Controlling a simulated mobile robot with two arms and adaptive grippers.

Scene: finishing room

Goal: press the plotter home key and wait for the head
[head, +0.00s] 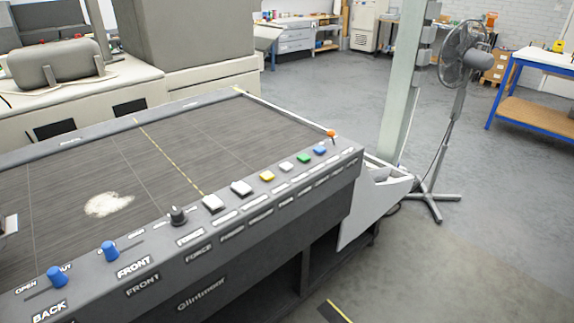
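The plotter (175,165) fills the left and middle of the head view, with a dark ribbed bed and a grey front panel marked "Glintmeor" or similar. Along the panel sit a large cream key (213,202), a second cream key (241,188), a yellow key (267,176), a white key (286,167), a green key (304,158) and a blue key (320,150). Their labels are too small to read, so I cannot tell which is home. A small grey part (9,225) at the left edge is cut off; I cannot tell whether it is the plotter head. Neither gripper shows.
Two blue levers (110,251) and a black knob (178,215) share the panel; an orange-red knob (331,134) stands at its far corner. A whitish patch (108,204) is on the bed. A pale post (402,90) and fan (462,55) stand right.

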